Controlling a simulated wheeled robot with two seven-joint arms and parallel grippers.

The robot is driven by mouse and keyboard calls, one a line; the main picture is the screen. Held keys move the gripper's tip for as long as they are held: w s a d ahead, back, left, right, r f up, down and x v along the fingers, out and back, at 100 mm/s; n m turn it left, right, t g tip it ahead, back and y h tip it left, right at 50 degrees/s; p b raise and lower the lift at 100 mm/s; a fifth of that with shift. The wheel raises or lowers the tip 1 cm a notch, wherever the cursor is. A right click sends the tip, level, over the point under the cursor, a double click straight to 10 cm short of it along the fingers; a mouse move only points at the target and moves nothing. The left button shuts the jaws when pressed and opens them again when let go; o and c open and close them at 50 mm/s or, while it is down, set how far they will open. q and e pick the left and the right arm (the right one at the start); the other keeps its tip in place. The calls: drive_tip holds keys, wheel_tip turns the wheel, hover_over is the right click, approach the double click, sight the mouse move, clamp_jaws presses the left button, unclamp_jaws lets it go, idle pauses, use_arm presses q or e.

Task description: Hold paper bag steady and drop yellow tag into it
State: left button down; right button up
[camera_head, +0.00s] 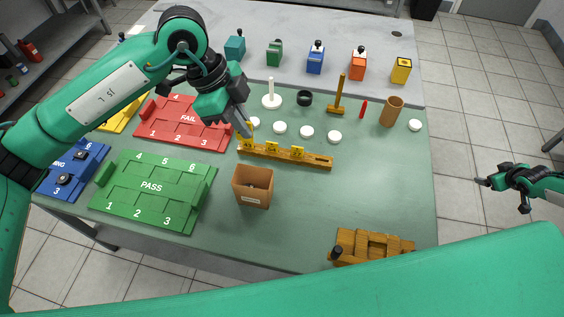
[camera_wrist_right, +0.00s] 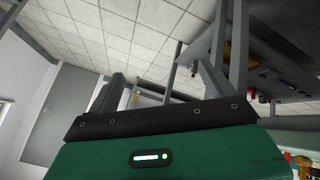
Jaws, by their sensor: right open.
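The paper bag (camera_head: 253,188) is a brown, open-topped box shape standing upright on the green table mat, with a pale label on its front. Several yellow tags stand by a wooden rack behind it: a left one (camera_head: 249,131) at my gripper, a middle one (camera_head: 272,148) and a right one (camera_head: 298,153). My left gripper (camera_head: 245,130) points down at the left tag, at the rack's left end; whether its fingers are closed on the tag is unclear. My right gripper (camera_head: 482,182) is open and empty, off the table's right side; its spread fingers show in the right wrist view.
The wooden rack (camera_head: 318,159) lies behind the bag. Green PASS (camera_head: 150,200) and red FAIL (camera_head: 180,138) trays lie left. White discs (camera_head: 307,132), a mallet (camera_head: 339,98) and a brown cup (camera_head: 393,112) stand behind. A wooden block (camera_head: 350,240) sits front right. The mat right of the bag is clear.

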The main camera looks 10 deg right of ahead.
wheel_tip(320, 180, up, 5)
drive_tip(key=w+t, duration=0.1)
drive_tip(key=w, duration=0.2)
wheel_tip(320, 180, up, 17)
drive_tip(key=m+g+y, duration=0.1)
drive_tip(key=m+y, duration=1.9)
drive_tip(key=m, duration=0.5)
hover_over(271, 182)
drive_tip(key=v, duration=0.3)
wheel_tip(271, 182, down, 8)
drive_tip(key=shift+s+a+f, duration=0.1)
drive_tip(key=shift+a, duration=0.05)
drive_tip(key=x, duration=0.7)
drive_tip(key=shift+a, duration=0.2)
